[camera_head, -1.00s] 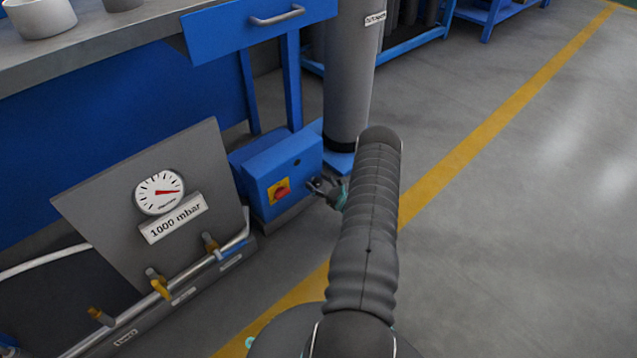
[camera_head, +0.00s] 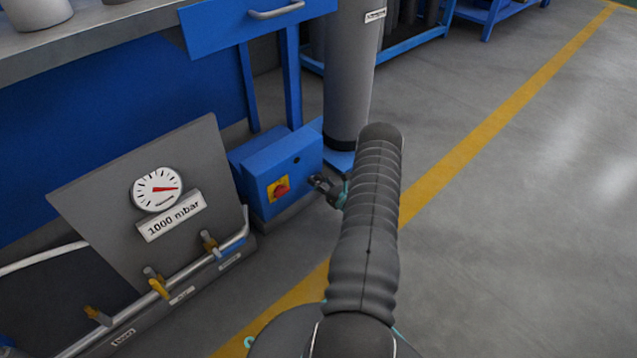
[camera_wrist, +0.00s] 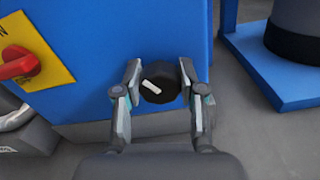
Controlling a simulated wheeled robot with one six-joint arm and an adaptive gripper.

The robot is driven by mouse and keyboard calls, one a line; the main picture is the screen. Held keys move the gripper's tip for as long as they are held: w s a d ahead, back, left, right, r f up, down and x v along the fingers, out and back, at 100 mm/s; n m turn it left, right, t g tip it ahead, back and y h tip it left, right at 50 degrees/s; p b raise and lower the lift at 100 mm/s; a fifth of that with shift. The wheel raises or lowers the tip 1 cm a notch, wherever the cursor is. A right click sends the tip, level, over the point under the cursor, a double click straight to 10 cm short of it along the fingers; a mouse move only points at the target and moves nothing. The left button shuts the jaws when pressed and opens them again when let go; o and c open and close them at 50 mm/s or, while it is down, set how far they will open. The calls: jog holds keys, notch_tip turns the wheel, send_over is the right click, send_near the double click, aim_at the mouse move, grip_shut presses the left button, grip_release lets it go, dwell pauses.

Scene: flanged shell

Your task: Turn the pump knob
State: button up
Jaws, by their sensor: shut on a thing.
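The pump is a blue box (camera_head: 278,172) on the floor beside the workbench leg. In the wrist view, a round black knob (camera_wrist: 160,82) with a white pointer mark sits on the box's blue face (camera_wrist: 115,45). The pointer is tilted, running from upper left to lower right. My gripper (camera_wrist: 160,80) has one finger on each side of the knob and is shut on it. In the head view, my gripper (camera_head: 318,183) is small at the box's right side, and the knob cannot be made out there.
A red switch on a yellow plate (camera_head: 279,188) is left of the knob. A panel with a gauge (camera_head: 157,189) and a "1000 mbar" label stands left, with valves along a pipe (camera_head: 150,300). A grey cylinder (camera_head: 348,90) stands behind the box. Open floor lies right.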

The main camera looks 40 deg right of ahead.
jog(key=m+b, duration=0.2)
jog(key=m, duration=0.2)
jog(key=shift+d+f, duration=0.1)
jog(key=shift+m+b, duration=0.35)
jog(key=shift+m, duration=0.95)
jog(key=o, duration=1.1)
jog(key=shift+o, duration=0.2)
jog(key=s+d, duration=0.1)
jog(key=s, duration=1.1)
